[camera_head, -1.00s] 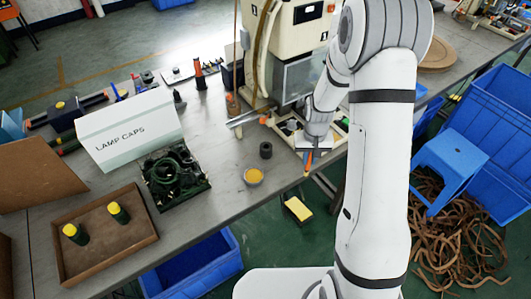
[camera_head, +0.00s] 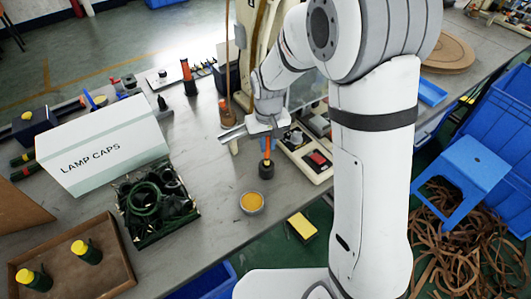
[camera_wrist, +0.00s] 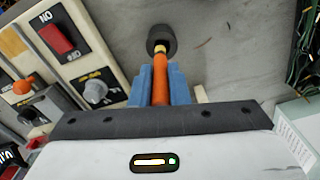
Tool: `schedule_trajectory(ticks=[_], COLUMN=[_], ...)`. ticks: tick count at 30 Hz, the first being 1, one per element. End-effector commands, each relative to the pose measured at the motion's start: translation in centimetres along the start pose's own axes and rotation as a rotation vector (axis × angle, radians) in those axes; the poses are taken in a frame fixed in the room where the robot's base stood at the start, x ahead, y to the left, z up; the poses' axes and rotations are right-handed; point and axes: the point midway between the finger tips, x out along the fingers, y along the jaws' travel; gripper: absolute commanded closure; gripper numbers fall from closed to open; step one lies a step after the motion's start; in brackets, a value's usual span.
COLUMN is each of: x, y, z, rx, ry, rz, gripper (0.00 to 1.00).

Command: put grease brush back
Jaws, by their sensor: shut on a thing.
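The grease brush has an orange handle (camera_head: 267,146) and a pale metal ferrule that shows in the wrist view (camera_wrist: 160,50). My gripper (camera_head: 266,138) is shut on the handle, and its blue fingers flank the handle in the wrist view (camera_wrist: 160,84). The brush points down at a small black round holder (camera_head: 266,170), also in the wrist view (camera_wrist: 168,36). The ferrule overlaps the holder's opening there. I cannot tell how deep the tip is. A tin of yellow grease (camera_head: 252,203) stands nearer the table's front edge.
A control panel with switches (camera_head: 308,158) lies right of the holder. A crate of dark rings (camera_head: 155,205) and a white LAMP CAPS box (camera_head: 100,150) stand to the left. A brown tray (camera_head: 115,262) holds two yellow-topped green items. Bare grey table lies around the holder.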

Motion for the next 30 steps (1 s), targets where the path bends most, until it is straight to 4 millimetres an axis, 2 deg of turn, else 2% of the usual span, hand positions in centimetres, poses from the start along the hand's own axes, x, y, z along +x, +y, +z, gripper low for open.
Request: schedule_trajectory(ticks=[9,21,22,30], x=[3.7,4.5,4.3,4.3], y=[-0.4,-0.4,-0.4,-0.5], z=[0.1,0.0,0.0,0.0], rx=[-0.008,-0.009,-0.01,-0.01], ry=[-0.003,0.0,0.0,0.0], rz=[0.0,0.0,0.0,0.0], gripper=[1.0,1.0,0.82,0.63])
